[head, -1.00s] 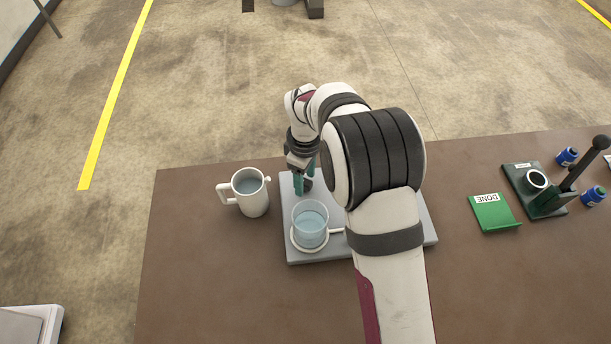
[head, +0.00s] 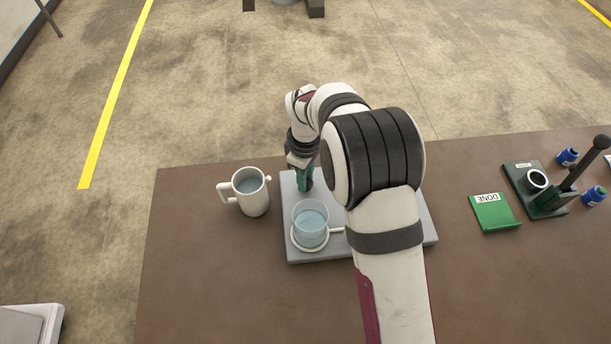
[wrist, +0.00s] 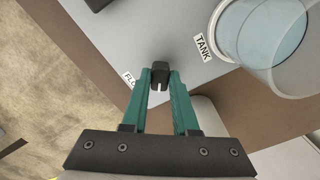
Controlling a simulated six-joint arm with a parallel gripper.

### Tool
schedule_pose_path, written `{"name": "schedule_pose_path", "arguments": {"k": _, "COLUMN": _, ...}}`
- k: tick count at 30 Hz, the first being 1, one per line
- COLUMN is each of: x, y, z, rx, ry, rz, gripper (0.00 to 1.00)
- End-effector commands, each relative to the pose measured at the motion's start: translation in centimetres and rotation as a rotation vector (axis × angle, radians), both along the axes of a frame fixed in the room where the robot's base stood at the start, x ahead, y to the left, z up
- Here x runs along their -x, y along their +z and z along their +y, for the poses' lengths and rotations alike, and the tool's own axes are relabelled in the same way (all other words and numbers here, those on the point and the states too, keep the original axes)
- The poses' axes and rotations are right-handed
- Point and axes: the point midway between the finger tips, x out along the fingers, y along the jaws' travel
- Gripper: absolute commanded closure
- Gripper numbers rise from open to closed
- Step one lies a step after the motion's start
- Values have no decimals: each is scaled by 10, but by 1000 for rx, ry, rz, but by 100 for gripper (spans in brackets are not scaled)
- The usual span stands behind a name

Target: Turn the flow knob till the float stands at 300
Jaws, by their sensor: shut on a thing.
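The flow knob (wrist: 159,72) is a small dark knob with a pale mark, on the grey panel (wrist: 120,30) beside a partly covered label beginning "FLO". My gripper (wrist: 160,80) has green fingers shut on the knob in the wrist view. In the head view my gripper (head: 304,180) is at the panel's far left part, and my arm hides much of the panel (head: 300,256). A clear tank (head: 311,226) with pale blue liquid stands near the panel's front left; it also shows by a "TANK" label in the wrist view (wrist: 276,38). I cannot make out the float or a scale.
A white jug (head: 255,200) with liquid stands just left of the panel. To the right are a green "DONE" plate (head: 493,214), a dark green lever stand (head: 545,203) and small blue bottles (head: 567,156). The front left of the brown table (head: 200,280) is clear.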

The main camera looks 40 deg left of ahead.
Motion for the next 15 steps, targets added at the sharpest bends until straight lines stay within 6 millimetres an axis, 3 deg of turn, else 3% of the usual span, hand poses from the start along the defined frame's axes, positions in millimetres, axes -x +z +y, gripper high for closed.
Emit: {"name": "schedule_pose_path", "arguments": {"k": 15, "x": 0, "y": 0, "z": 0, "rx": 0, "ry": -358, "rz": 0, "gripper": 100}}
